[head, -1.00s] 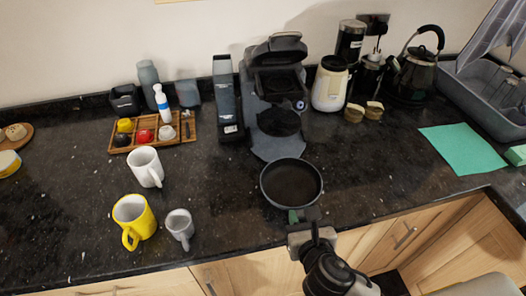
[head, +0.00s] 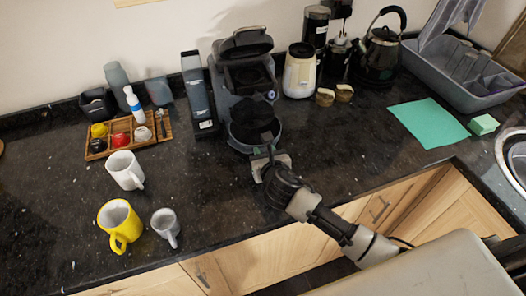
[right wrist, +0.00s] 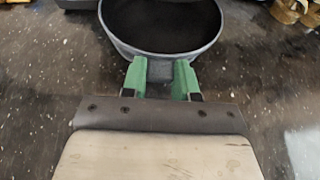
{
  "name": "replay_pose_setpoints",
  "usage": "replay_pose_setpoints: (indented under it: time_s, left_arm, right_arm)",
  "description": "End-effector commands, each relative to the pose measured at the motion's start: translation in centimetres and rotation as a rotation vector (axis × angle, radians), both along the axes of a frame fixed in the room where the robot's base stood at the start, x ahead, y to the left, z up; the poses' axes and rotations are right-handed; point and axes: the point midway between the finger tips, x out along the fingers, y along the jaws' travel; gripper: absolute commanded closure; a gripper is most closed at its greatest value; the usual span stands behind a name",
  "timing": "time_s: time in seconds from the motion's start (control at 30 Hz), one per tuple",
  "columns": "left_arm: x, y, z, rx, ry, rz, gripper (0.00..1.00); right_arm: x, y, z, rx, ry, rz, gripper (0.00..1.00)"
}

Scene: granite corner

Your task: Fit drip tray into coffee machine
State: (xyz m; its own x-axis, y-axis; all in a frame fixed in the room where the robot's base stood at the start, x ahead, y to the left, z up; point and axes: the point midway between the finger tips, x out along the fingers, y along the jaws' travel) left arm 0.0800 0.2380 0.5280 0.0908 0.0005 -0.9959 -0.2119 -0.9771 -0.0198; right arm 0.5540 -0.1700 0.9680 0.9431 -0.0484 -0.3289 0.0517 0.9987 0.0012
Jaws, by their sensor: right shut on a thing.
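The coffee machine (head: 240,75) stands at the back of the counter with its lid raised. The round black drip tray (head: 240,145) is at the foot of the machine, over its base; whether it is seated cannot be told. It also shows in the right wrist view (right wrist: 165,25), with a grey rim. My right gripper (head: 266,160) is shut on the tray's near edge, its green fingers (right wrist: 162,75) pinching the rim in the right wrist view. My arm reaches in from the lower right. My left gripper is out of view.
A tall dark container (head: 197,88) stands close left of the machine, and a cream canister (head: 299,70) close right. A white mug (head: 124,170), a yellow mug (head: 118,222) and a grey cup (head: 165,224) stand at front left. The counter right of my gripper is clear up to the green cloth (head: 428,122).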

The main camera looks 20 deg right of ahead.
Motion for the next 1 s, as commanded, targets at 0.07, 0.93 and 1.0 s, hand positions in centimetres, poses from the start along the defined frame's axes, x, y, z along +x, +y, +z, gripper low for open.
replay_pose_setpoints:
  time_s: [0.07,0.93,1.0]
  left_arm:
    - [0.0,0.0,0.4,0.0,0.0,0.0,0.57]
    - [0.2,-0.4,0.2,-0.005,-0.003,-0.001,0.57]
    - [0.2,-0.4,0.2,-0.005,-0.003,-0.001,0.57]
  right_arm:
    - [1.5,-0.1,0.3,0.001,-0.002,-0.002,1.0]
    - [1.2,0.0,-1.7,0.0,0.0,0.001,0.45]
    - [1.2,0.0,-1.7,0.0,0.0,0.001,0.45]
